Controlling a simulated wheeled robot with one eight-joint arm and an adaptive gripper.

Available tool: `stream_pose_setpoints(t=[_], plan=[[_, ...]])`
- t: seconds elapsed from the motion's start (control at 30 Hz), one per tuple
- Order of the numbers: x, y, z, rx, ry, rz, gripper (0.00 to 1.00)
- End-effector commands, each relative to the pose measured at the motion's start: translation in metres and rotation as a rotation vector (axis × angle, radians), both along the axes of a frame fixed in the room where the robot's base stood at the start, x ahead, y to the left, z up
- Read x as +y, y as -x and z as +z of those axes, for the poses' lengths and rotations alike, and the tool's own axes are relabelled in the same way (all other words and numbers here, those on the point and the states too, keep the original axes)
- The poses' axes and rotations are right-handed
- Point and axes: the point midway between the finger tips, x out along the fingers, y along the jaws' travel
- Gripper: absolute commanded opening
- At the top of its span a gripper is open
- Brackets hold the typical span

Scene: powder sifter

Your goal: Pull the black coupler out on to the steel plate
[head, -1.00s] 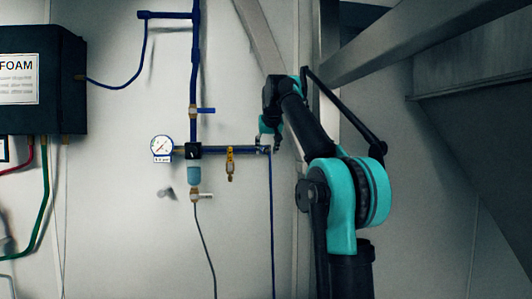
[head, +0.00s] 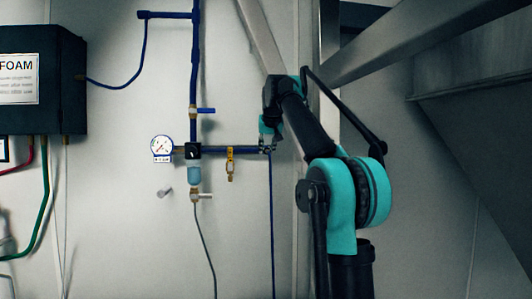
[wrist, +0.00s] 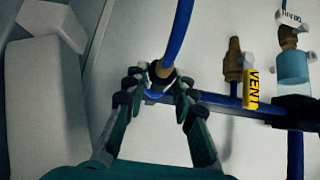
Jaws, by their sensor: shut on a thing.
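The black coupler (wrist: 158,82) shows as a dark ring with a brass-coloured fitting, at the end of the blue pipe (wrist: 225,103) in the wrist view. A blue hose (wrist: 180,35) runs from the fitting. My gripper (wrist: 160,90) has one finger on each side of the coupler and is shut on it; the fingertips hide part of it. In the head view my gripper (head: 267,146) is at the right end of the horizontal blue pipe, where the coupler is too small to make out. I cannot pick out the steel plate in either view.
A brass valve with a yellow VENT tag (wrist: 252,90) stands close beside my gripper. A pressure gauge (head: 162,146) and a filter bowl (head: 194,174) are farther left. A blue hose (head: 272,220) hangs below the pipe end. A diagonal metal beam (head: 262,40) is above.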

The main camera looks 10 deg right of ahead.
Motion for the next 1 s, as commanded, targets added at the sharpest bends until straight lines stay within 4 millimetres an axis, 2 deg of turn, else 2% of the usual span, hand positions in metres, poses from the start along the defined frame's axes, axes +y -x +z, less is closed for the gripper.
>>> stream_pose_setpoints(t=[0.47, 1.0], plan=[[0.0, 0.003, 0.0, 0.0, 0.0, 0.0, 0.0], [0.0, 0.026, 0.0, 0.0, 0.0, 0.0, 0.0]])
